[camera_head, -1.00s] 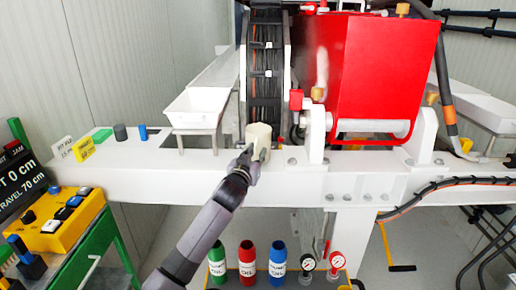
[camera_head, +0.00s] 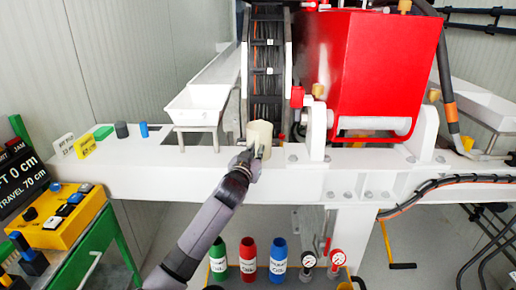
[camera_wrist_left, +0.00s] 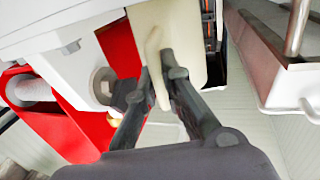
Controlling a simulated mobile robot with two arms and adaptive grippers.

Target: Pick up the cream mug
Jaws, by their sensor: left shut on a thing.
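The cream mug (camera_head: 259,132) is at the white beam's top, in front of the black cable reel, in the head view. In the left wrist view the mug (camera_wrist_left: 178,32) fills the top middle, with its handle toward me. My left gripper (camera_head: 250,158) reaches it from the front. In the left wrist view the left gripper (camera_wrist_left: 158,88) has its two dark fingers on either side of the handle, shut on it. Whether the mug's base touches the beam is hard to tell. My right gripper is not in view.
The white beam (camera_head: 150,172) runs across the view. A white trough (camera_head: 198,104) stands left of the mug, and the cable reel (camera_head: 267,60) is behind it. A red housing (camera_head: 385,75) is to the right. Green, grey and blue pieces lie on the beam at left.

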